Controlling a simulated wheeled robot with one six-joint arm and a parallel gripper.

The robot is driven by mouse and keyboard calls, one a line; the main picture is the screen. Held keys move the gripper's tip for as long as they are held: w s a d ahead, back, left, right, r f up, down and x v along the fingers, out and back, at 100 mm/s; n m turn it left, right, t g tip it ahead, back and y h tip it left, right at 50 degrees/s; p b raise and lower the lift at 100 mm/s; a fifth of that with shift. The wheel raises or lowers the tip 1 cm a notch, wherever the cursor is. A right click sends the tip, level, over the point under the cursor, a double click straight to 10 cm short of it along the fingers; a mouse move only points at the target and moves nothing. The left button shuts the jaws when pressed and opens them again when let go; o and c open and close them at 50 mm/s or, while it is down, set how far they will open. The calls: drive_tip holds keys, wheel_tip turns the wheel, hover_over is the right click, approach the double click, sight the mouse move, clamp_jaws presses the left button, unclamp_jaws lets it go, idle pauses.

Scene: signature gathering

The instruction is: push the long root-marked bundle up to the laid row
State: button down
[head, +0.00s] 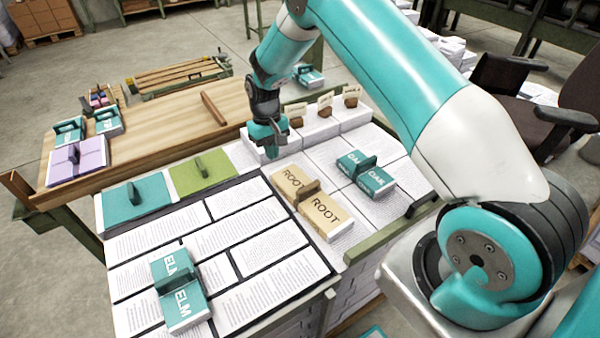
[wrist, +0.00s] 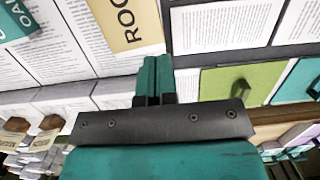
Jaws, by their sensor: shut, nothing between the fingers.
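The long tan bundle marked ROOT (head: 322,211) lies on white printed pages right of the laid row, with a brown grip block across its middle. A clear strip of page separates it from the row. Its tan end also shows at the top of the wrist view (wrist: 133,28). The laid row of printed sheets (head: 240,238) lies to the left, with dark gaps between sheets; it shows at right in the wrist view (wrist: 225,27). My gripper (head: 268,151) is shut and empty, beyond the bundle's far end and apart from it. Its fingers (wrist: 154,75) point toward the pages.
A teal OAK bundle (head: 366,176) lies right of ROOT, and a teal ELM bundle (head: 182,290) lies on the laid sheets. Teal (head: 137,203) and green (head: 203,173) pads with handles line the far edge. Tagged white stacks (head: 318,125) stand at the back. A green rail (head: 390,232) edges the right.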

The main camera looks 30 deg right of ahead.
sight(301, 193)
drive_tip(key=f, duration=0.1)
drive_tip(key=d, duration=0.1)
drive_tip(key=f, duration=0.1)
drive_tip(key=shift+w+d+f, duration=0.25)
drive_tip(key=shift+d+f, duration=0.05)
drive_tip(key=shift+f, duration=0.05)
drive_tip(key=shift+s+d+f+p, duration=0.1)
drive_tip(key=shift+s+f+p, duration=0.05)
drive_tip(key=shift+s+p, duration=0.15)
drive_tip(key=s+p, duration=0.4)
drive_tip(key=s, duration=0.7)
drive_tip(key=shift+s+p, duration=0.35)
drive_tip(key=shift+p, duration=0.05)
drive_tip(key=shift+w+f, duration=0.15)
drive_tip(key=shift+f, duration=0.7)
drive_tip(key=shift+f, duration=0.1)
